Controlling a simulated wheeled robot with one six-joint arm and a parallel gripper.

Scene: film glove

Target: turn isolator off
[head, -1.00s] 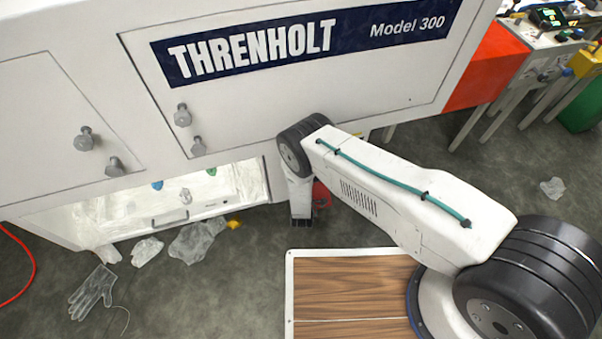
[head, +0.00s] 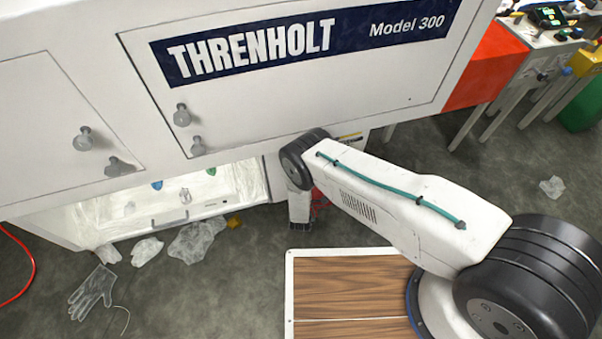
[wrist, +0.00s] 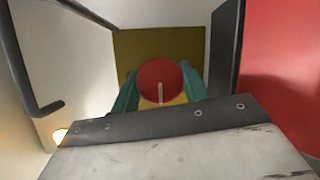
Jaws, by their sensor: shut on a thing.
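The isolator's round red knob (wrist: 150,76) is in the wrist view, with a pale upright mark on its face. A yellow-olive plate (wrist: 127,52) is behind it. My gripper (wrist: 160,88) has its teal fingers on either side of the knob and is shut on it. In the head view my wrist hangs low beside the white machine, and my arm hides the knob there.
The white Threnholt machine (head: 240,110) fills the upper left. In the wrist view a dark bent handle (wrist: 32,95) is at left and a red surface (wrist: 280,80) at right. A wood-topped deck (head: 345,285) is below my arm.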

